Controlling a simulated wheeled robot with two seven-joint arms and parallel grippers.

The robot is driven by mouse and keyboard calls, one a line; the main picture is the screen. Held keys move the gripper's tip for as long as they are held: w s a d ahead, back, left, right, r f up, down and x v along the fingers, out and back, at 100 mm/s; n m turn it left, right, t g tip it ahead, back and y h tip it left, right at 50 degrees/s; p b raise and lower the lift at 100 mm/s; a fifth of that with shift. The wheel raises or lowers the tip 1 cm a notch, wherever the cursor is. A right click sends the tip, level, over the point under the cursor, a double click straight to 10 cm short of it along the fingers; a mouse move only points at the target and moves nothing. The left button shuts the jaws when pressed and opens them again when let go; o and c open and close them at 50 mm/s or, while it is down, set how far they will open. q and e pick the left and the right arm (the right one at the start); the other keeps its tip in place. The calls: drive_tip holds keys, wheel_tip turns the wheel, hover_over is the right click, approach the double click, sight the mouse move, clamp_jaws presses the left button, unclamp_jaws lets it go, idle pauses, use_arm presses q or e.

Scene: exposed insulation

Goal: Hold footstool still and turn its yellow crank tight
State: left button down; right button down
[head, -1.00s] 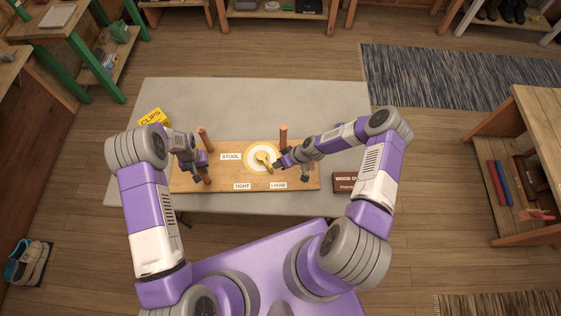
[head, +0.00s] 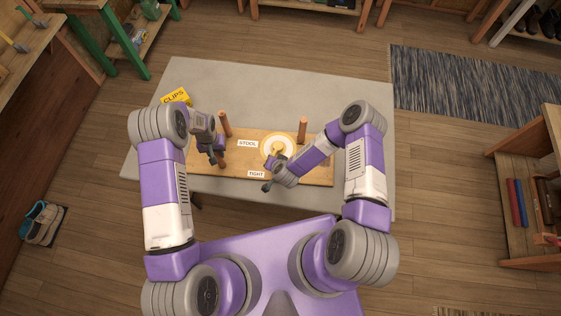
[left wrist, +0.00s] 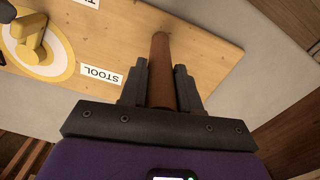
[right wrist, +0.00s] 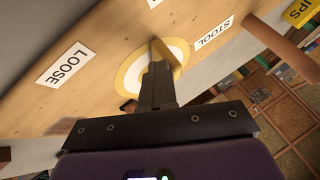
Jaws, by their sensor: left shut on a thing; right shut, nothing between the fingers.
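The footstool is a wooden board (head: 212,178) lying on the table with its legs pointing up. Its yellow crank (head: 279,148) sits on a white disc with a yellow rim; it also shows in the left wrist view (left wrist: 35,42). My left gripper (left wrist: 160,88) is shut on a brown footstool leg (left wrist: 160,50) at the board's left near end. My right gripper (right wrist: 158,70) is shut and empty, its fingertips right by the crank. In the right wrist view the fingers hide much of the crank (right wrist: 161,50); whether they touch it I cannot tell.
The grey table (head: 300,90) has clear room behind the board. A yellow CLIPS box (head: 175,96) stands at back left. Upright legs (head: 225,123) (head: 302,128) rise from the board's far side. STOOL (head: 247,143) and TIGHT (head: 256,174) labels lie on it.

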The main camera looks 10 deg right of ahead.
use_arm(q)
drive_tip(key=shift+s+d+f, duration=0.1)
drive_tip(key=shift+s+f, duration=0.15)
drive_tip(key=shift+s, duration=0.05)
use_arm(e)
drive_tip(key=shift+w+a+m+h, duration=0.35)
drive_tip(key=shift+a+m+h, duration=0.05)
drive_tip(key=shift+a+m, duration=0.2)
drive_tip(key=shift+w+a+m+h, duration=0.3)
drive_tip(key=shift+a+m+h, duration=0.1)
drive_tip(key=shift+a+m, duration=0.2)
drive_tip(key=shift+w+a, duration=0.25)
drive_tip(key=shift+w, duration=0.05)
use_arm(q)
drive_tip(key=shift+d, duration=0.1)
use_arm(e)
drive_tip(key=shift+a+r, duration=0.1)
drive_tip(key=shift+a, duration=0.1)
